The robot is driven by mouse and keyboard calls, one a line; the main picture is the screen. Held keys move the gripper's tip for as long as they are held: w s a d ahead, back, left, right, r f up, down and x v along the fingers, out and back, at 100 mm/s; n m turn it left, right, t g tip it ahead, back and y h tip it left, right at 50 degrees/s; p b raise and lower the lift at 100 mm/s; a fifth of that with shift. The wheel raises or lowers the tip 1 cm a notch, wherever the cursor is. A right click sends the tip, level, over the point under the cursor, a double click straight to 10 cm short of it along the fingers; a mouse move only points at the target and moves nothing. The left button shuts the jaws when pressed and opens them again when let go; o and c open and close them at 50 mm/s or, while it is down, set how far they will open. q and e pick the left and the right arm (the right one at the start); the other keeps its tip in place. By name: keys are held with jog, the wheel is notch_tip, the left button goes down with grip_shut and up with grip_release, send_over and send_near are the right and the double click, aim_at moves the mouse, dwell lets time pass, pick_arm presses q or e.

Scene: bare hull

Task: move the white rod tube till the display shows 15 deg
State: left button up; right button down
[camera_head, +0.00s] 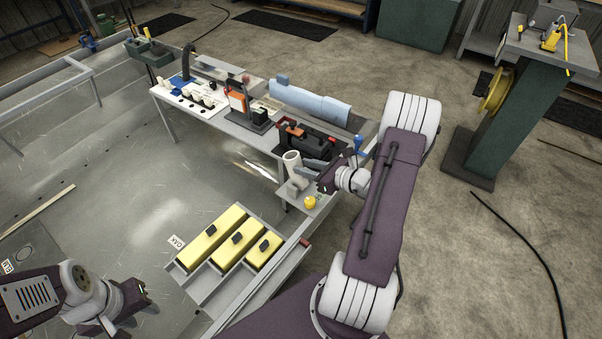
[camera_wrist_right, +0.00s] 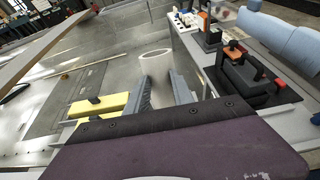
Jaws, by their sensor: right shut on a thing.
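The white rod tube (camera_head: 292,162) stands at the near right end of the grey workbench, tilted a little. Its open round top also shows in the right wrist view (camera_wrist_right: 155,58). My right gripper (camera_head: 305,166) reaches it from the right and is shut on it. In the right wrist view its two fingers (camera_wrist_right: 162,86) point at the tube, one on each side. My left gripper (camera_head: 128,305) is at the lower left, away from the bench and empty-looking; its finger gap is unclear. I cannot make out any display reading.
A yellow knob-like thing (camera_head: 310,202) sits just below the tube. A grey tray (camera_head: 190,283) with yellow blocks (camera_head: 212,236) is in front. The floor at left is largely open.

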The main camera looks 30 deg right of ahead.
pick_arm(q)
jog(key=shift+f+b, duration=0.5)
jog(key=shift+f, duration=0.35)
pick_arm(e)
jog(key=shift+s+d+f+t, duration=0.1)
jog(key=shift+s+t, duration=0.2)
jog(key=shift+t, duration=0.1)
jog(key=c, duration=1.1)
grip_release()
pick_arm(q)
jog(key=shift+r+p, duration=0.75)
pick_arm(e)
jog(key=v, duration=0.9)
jog(key=shift+d, duration=0.1)
